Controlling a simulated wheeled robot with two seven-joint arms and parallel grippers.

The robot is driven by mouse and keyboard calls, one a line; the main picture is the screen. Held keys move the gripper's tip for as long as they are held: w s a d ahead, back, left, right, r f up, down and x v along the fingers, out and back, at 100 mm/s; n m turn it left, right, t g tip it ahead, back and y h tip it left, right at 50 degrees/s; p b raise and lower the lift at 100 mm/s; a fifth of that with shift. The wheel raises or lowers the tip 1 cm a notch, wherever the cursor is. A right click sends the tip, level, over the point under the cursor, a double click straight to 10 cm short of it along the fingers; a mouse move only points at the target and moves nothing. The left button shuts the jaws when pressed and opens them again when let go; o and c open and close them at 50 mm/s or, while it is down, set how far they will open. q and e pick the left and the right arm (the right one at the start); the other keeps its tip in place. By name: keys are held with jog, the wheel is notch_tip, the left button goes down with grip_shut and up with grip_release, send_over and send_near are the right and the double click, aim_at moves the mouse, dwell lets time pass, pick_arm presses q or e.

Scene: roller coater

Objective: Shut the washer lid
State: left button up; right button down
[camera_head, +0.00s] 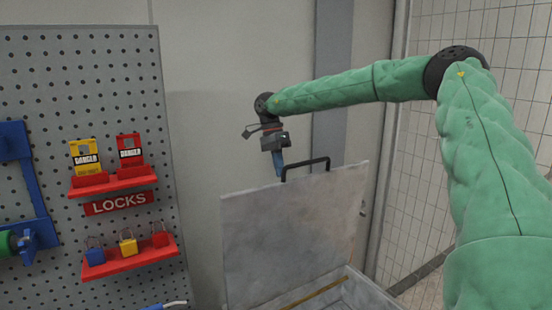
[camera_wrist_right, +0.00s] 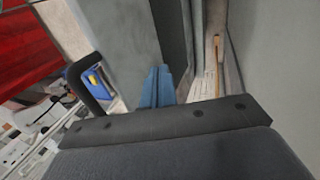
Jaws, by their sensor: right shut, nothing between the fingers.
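The washer lid (camera_head: 290,235) is a flat grey panel that stands raised, close to upright, in the head view. A black bar handle (camera_head: 306,165) sits on its top edge; the handle also shows at the left in the right wrist view (camera_wrist_right: 88,82). The washer body (camera_head: 355,294) shows below the lid at the bottom, partly cut off. My right gripper (camera_head: 278,173) points down just left of the handle, near the lid's top edge. Its blue fingers are together and empty; they show in the right wrist view (camera_wrist_right: 156,90). I cannot tell whether they touch the lid. My left gripper is out of view.
A grey pegboard (camera_head: 60,60) stands at the left with red shelves (camera_head: 132,258) holding padlocks and danger-marked locks. A plain wall is behind the lid. A white mesh fence (camera_head: 505,40) stands at the right, behind my right arm.

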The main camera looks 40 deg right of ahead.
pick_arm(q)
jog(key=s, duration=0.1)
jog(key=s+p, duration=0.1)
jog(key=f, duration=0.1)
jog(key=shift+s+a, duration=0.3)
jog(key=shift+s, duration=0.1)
pick_arm(e)
jog(key=s, duration=0.1)
jog(key=s+f, duration=0.1)
jog(key=s, duration=0.1)
jog(key=s+a, duration=0.1)
jog(key=shift+s+f, duration=0.15)
jog(key=shift+s, duration=0.15)
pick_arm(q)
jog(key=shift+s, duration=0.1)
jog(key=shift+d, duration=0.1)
pick_arm(e)
jog(key=shift+s+d, duration=0.1)
